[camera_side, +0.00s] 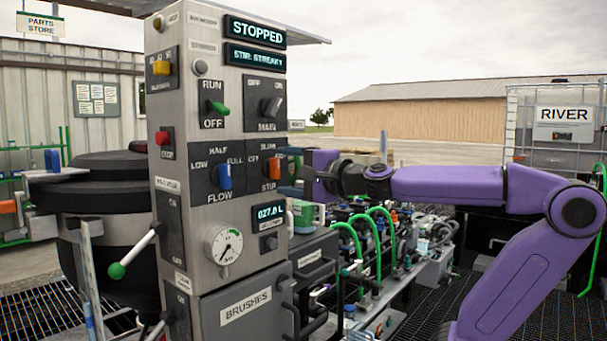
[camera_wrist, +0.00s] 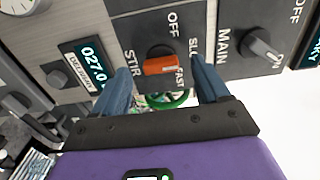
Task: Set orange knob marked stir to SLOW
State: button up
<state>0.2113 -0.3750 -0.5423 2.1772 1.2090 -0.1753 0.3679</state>
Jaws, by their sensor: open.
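The orange knob marked STIR (camera_side: 272,168) is on the grey control panel's face, right of the blue FLOW knob. In the wrist view the orange knob (camera_wrist: 160,65) lies across the picture, its right end near the SLOW and FAST lettering; the exact mark it points at is unclear. OFF is above it and STIR to its left. My gripper (camera_wrist: 160,68) is open, its blue-grey fingers on either side of the knob with gaps showing. In the side view my gripper (camera_side: 291,172) is right at the panel, partly hiding the labels.
The MAIN switch (camera_wrist: 262,45) is close to the right finger. A litre display (camera_wrist: 88,65) is left of the other finger. The blue FLOW knob (camera_side: 224,177) is on the neighbouring plate. Displays read STOPPED (camera_side: 255,31) and STIR: STREAKY (camera_side: 254,57). Green hoses (camera_side: 382,225) stand below my arm.

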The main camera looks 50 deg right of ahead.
jog(key=shift+s, duration=2.15)
jog(key=s+a+f+n+g+y, duration=0.4)
jog(key=a+f+n+g, duration=0.25)
jog(key=f+n, duration=0.2)
jog(key=s+a+f+n+g+y, duration=0.3)
jog(key=s+a+f+n+g, duration=0.15)
jog(key=a+f+n, duration=0.45)
jog(key=s+d+f+n+g+h, duration=0.3)
jog(key=s+d+f+n, duration=0.2)
jog(key=s, duration=0.4)
jog(key=s+d+f+n+g+h, duration=0.3)
jog(key=s+d+f+n, duration=0.1)
jog(key=s+f+n, duration=0.4)
jog(key=shift+s+d+f+g+h, duration=0.3)
jog(key=shift+s+d+f+g, duration=0.1)
jog(key=shift+f, duration=0.4)
